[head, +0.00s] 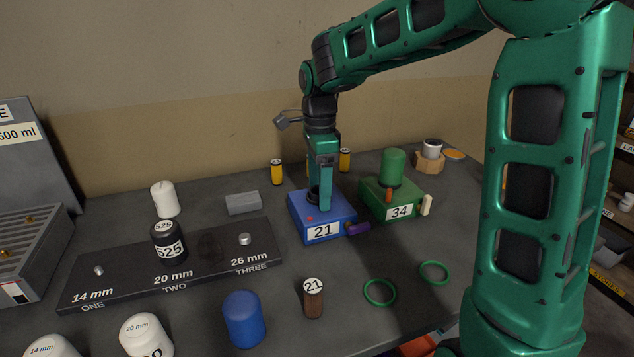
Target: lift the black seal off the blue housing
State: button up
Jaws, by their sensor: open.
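The blue housing (340,231) is a block with a white label reading 21 and a small red spot on top. The seal is not clearly visible behind the fingers.
The green housing (408,207) labelled 34, bearing a green cylinder (393,167), stands close on the right. Two green rings (380,304) lie in front. A grey block (242,203) and the black stand (120,282) are left.

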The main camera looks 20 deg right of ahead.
jog(key=shift+c, duration=0.7)
jog(key=c, duration=1)
jog(key=shift+o, duration=0.2)
jog(key=shift+w+r, duration=0.1)
jog(key=shift+r, duration=0.95)
jog(key=shift+r, duration=1.65)
